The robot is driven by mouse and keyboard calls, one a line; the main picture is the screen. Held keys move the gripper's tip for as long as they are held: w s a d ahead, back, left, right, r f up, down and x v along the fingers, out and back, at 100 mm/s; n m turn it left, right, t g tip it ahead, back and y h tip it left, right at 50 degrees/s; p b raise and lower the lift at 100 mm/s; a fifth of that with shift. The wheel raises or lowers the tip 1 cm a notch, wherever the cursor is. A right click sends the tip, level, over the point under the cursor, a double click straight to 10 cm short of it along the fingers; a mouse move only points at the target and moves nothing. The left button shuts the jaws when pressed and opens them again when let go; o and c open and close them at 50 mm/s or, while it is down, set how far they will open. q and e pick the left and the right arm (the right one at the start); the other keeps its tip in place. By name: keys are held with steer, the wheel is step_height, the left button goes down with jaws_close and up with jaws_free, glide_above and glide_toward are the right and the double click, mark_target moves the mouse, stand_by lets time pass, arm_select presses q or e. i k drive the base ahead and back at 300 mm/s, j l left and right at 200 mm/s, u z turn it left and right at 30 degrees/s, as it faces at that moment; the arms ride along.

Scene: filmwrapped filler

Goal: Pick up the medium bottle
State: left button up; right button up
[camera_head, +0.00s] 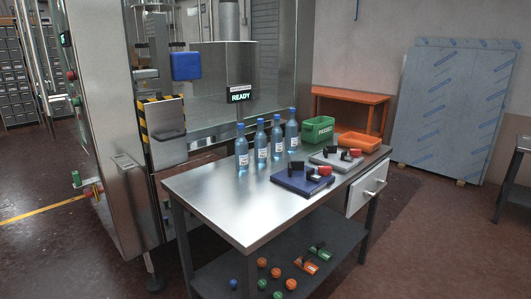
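Several clear blue bottles with blue caps and white labels stand upright in a row on the steel table (225,203). The nearest is the left bottle (242,152). Behind it to the right stand a second bottle (261,145), a third bottle (277,139) and the farthest bottle (292,133). They look alike, and I cannot tell which one is the medium bottle. Neither of my grippers is in view.
Right of the bottles lie a blue plate (297,187) and a grey plate (325,162) with black and red parts on them. A green crate (317,131) and an orange bin (358,141) stand farther back. The table's front left is clear. A machine stands behind.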

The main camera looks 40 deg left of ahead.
mark_target(260, 138)
steer(key=i+l+u, duration=0.15)
steer(key=i+u, duration=0.25)
steer(key=i+l+u, duration=0.25)
steer(key=u, duration=0.15)
steer(key=i+l+u, duration=0.3)
steer(key=u, duration=0.15)
steer(key=i+l+u, duration=0.2)
steer(key=l+u, duration=0.2)
steer(key=i+l+u, duration=0.15)
steer(key=l+u, duration=0.25)
steer(key=l, duration=0.2)
steer(key=l+u, duration=0.45)
steer(key=l, duration=0.25)
steer(key=l+u, duration=0.15)
steer(key=l, duration=0.45)
steer(key=k+l+u, duration=0.15)
steer(key=l, duration=0.45)
steer(key=i, duration=0.05)
